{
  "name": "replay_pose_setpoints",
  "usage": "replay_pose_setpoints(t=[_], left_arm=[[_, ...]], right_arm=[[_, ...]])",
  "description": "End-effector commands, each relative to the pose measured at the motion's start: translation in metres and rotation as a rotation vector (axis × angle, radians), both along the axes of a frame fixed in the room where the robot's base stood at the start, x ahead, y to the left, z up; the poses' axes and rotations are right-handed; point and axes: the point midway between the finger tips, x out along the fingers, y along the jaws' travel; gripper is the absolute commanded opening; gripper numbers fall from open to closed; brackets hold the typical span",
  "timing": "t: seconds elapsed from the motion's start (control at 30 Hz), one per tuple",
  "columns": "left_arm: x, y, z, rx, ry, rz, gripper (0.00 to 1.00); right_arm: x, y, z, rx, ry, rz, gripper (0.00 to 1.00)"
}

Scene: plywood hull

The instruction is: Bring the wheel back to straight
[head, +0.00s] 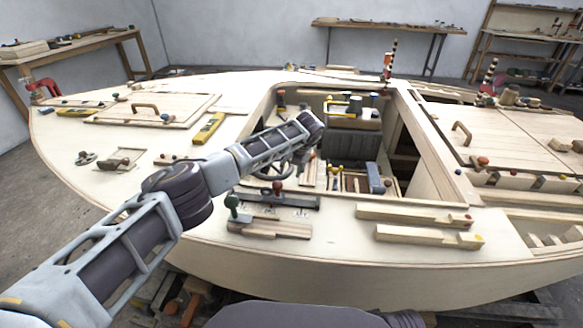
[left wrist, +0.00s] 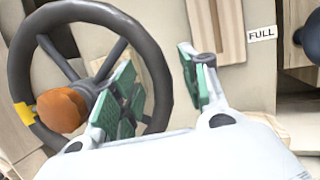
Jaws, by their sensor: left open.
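The wheel (left wrist: 143,50) is a dark grey ring with spokes. A yellow band (left wrist: 25,114) marks its rim at the left of the left wrist view, and a rounded orange-brown knob (left wrist: 62,109) stands near its middle. In the head view the wheel (head: 262,176) is partly hidden behind my left arm, at the near left of the cockpit. My left gripper (left wrist: 161,80) is open, with green pads. One finger overlaps the inside of the ring and the other lies outside it, so the right side of the rim shows between them. Contact cannot be told. My right gripper is not in view.
A lever with a green knob (head: 232,203) and a red-knobbed lever (head: 277,188) stand close to the wheel. Wooden blocks (head: 415,216) lie on the near deck. The cockpit holds several loose items, including a blue block (head: 375,178). A "FULL" label (left wrist: 262,34) is beside the wheel.

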Motion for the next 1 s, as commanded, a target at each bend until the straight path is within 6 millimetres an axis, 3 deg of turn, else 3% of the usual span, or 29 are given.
replay_pose_setpoints(t=[0.47,1.0], left_arm=[[-0.007,-0.007,0.023,-0.001,-0.002,-0.002,0.45],[-0.030,-0.026,0.093,-0.001,-0.002,-0.001,0.45]], right_arm=[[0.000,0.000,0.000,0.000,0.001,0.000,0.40],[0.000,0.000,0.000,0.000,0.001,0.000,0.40]])
